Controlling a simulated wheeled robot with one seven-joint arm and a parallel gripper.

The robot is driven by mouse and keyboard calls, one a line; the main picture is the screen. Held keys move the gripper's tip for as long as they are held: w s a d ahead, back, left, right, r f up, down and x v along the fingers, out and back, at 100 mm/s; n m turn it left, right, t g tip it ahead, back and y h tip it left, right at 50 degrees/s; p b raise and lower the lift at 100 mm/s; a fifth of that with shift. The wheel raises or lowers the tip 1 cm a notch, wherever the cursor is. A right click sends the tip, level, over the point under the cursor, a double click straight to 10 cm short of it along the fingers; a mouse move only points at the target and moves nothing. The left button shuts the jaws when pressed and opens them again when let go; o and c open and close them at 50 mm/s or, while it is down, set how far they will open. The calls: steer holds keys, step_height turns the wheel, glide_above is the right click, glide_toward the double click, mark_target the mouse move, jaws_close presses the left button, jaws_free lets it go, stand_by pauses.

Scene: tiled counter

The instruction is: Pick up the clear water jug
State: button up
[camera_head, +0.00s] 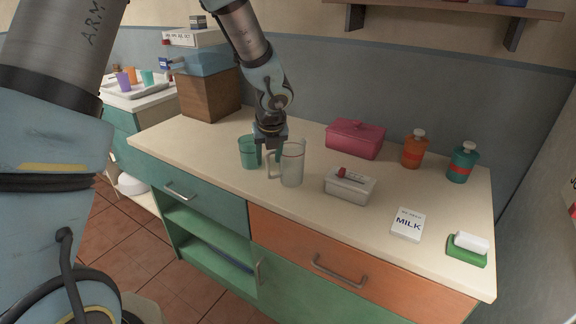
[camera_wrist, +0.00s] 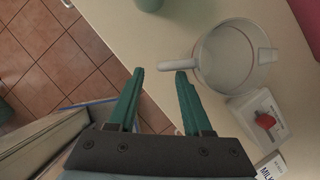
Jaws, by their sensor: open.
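The clear water jug (camera_head: 291,165) stands upright on the counter, with its handle toward the left in the head view. In the wrist view the jug (camera_wrist: 232,60) is seen from above, with its handle pointing left toward the fingertips. My gripper (camera_head: 268,168) is above the counter just left of the jug, pointing down. In the wrist view my gripper (camera_wrist: 159,72) is open and empty. The handle end lies close to the right fingertip; I cannot tell whether they touch.
A green cup (camera_head: 249,152) stands close to the left of my gripper. A lidded container (camera_head: 349,188) sits right of the jug, with a milk carton (camera_head: 408,224) beyond. A pink box (camera_head: 355,139) is behind. The counter's front strip (camera_head: 224,178) is clear.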

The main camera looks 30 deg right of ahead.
mark_target(268, 163)
steer(key=shift+x, duration=2.75)
jaws_close()
